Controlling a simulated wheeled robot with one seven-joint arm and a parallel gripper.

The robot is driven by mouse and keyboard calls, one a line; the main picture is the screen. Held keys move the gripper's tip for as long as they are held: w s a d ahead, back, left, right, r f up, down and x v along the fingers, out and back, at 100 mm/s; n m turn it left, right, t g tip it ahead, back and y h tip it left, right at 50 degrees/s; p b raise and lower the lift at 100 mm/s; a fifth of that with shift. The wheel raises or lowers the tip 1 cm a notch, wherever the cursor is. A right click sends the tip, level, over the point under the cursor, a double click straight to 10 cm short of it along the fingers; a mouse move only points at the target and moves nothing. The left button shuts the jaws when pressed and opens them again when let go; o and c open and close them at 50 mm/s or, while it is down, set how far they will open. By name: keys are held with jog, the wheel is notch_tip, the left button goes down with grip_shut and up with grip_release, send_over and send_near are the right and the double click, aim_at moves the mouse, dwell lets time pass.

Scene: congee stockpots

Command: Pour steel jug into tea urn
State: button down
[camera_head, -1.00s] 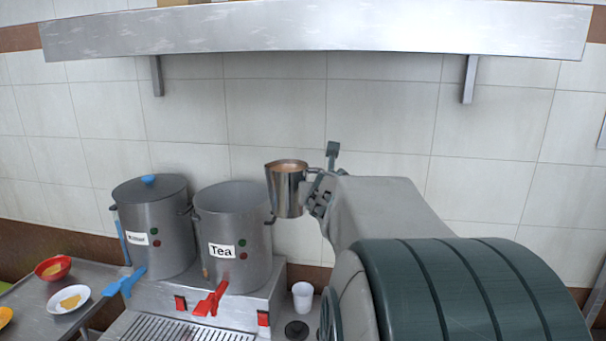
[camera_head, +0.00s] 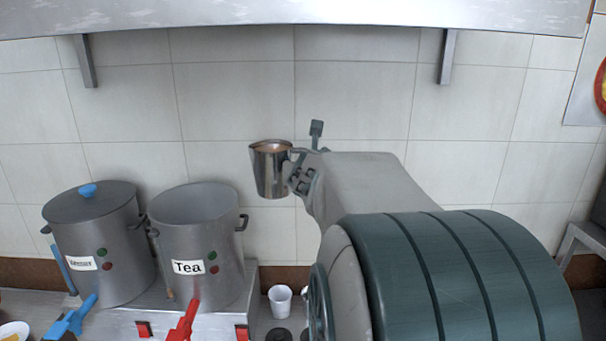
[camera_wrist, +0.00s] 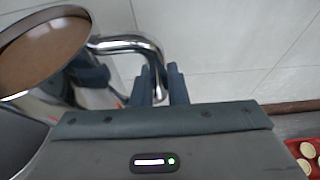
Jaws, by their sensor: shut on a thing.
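The steel jug (camera_head: 270,172) is upright and holds a brown liquid. My gripper (camera_head: 300,172) is shut on its handle, on the jug's right side. In the wrist view the jug (camera_wrist: 45,50) fills the upper left, and my gripper's fingers (camera_wrist: 160,88) close around the curved handle. The tea urn (camera_head: 200,245) is a grey steel pot labelled "Tea", with its top open and a red tap at its front. The jug is held above and to the right of the urn's rim, apart from it. The inside bottom of the urn is hidden.
A second urn (camera_head: 100,245) with a lid and blue tap stands left of the tea urn. A white cup (camera_head: 280,301) stands right of the urns' base. A steel shelf (camera_head: 300,15) spans the wall above. A red tray (camera_wrist: 302,150) shows at the wrist view's lower right.

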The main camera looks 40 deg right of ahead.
aim_at(286, 149)
jog(key=shift+w+a+b, duration=0.5)
jog(key=shift+w+a, duration=0.2)
jog(key=shift+a, duration=0.25)
jog(key=shift+w+a+b, duration=0.55)
jog(key=shift+w+a, duration=0.15)
jog(key=shift+a, duration=0.3)
jog(key=shift+w+a+b, duration=0.5)
jog(key=shift+w+a, duration=0.2)
jog(key=shift+a, duration=0.25)
jog(key=shift+r+p, duration=0.35)
jog(key=shift+r, duration=0.1)
jog(key=shift+s+d+r+n+g+h+p, duration=0.1)
jog(key=shift+d+r+n+g+h+p, duration=0.1)
jog(key=shift+r+n+h+p, duration=0.4)
jog(key=shift+s+d+r+n+g+h+p, duration=0.15)
jog(key=shift+r+n+p, duration=0.3)
jog(key=shift+r, duration=0.5)
jog(key=shift+s+d+r+n+g+h+p, duration=0.15)
jog(key=shift+r+n+g+h+p, duration=0.15)
jog(key=shift+r+n, duration=0.4)
jog(key=w+a+r+n+h+p, duration=0.1)
jog(key=w+a+r+n+h, duration=0.2)
jog(key=a+n, duration=0.3)
jog(key=w+a+r+n+h+p, duration=0.1)
jog(key=w+a+r+n+h, duration=0.2)
jog(key=w+a+n, duration=0.3)
jog(key=shift+a+r+n+t, duration=0.15)
jog(key=shift+r+n+t, duration=0.2)
jog(key=shift+a, duration=0.1)
